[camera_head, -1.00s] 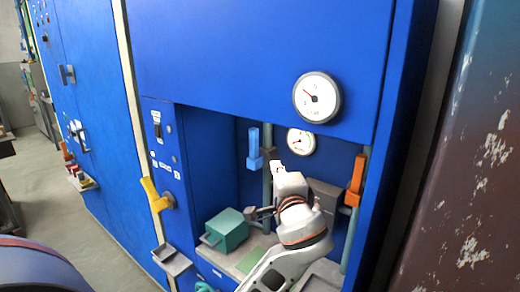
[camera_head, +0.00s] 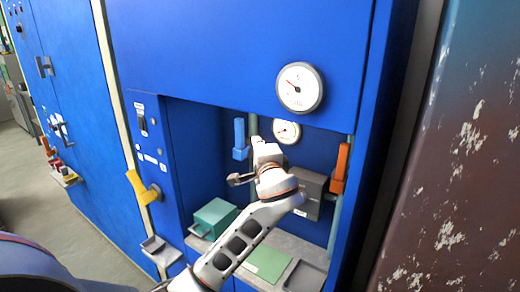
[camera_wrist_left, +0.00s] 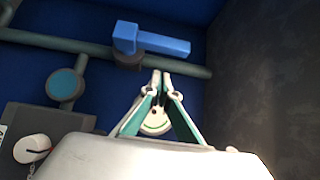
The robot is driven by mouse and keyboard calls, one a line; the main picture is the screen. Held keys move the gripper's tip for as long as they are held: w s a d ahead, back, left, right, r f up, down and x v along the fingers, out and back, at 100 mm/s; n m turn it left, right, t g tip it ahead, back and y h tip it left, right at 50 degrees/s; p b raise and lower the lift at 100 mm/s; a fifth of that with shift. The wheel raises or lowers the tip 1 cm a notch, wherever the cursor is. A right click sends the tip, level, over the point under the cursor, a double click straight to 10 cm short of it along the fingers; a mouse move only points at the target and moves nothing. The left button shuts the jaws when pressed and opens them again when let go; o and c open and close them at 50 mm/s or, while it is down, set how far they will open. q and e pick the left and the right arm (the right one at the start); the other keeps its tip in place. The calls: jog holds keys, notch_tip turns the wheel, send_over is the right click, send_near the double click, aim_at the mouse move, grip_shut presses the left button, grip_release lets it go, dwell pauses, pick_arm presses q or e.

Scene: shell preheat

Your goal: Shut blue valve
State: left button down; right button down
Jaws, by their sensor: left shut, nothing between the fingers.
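The blue valve handle (camera_head: 240,139) stands upright in the recess, roughly in line with its vertical pipe (camera_head: 252,124). In the left wrist view the handle (camera_wrist_left: 160,43) lies along the pipe, which runs across the picture. My left gripper (camera_head: 257,139) is just right of the handle in the head view. In the wrist view its fingertips (camera_wrist_left: 160,76) are together and empty, pointing at the pipe beside the handle. A gap shows between tips and handle; I cannot tell the depth. My right gripper is not in view.
An orange valve handle (camera_head: 341,167) is on the right pipe, a yellow handle (camera_head: 141,187) on the left panel. Gauges (camera_head: 286,132) sit behind and above. A teal box (camera_head: 214,217) and a grey box (camera_head: 313,190) flank my arm. The recess's side walls limit room.

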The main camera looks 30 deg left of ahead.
aim_at(240, 139)
pick_arm(q)
jog(key=shift+w+a+p, duration=0.15)
jog(key=shift+w+a, duration=0.1)
jog(key=shift+a, duration=0.6)
jog(key=shift+w+a+p, duration=0.1)
jog(key=shift+w+a, duration=0.1)
jog(key=shift+a, duration=0.6)
jog(key=shift+w+a+p, duration=0.15)
jog(key=shift+w+a, duration=0.1)
jog(key=shift+a, duration=0.6)
jog(key=shift+w, duration=0.1)
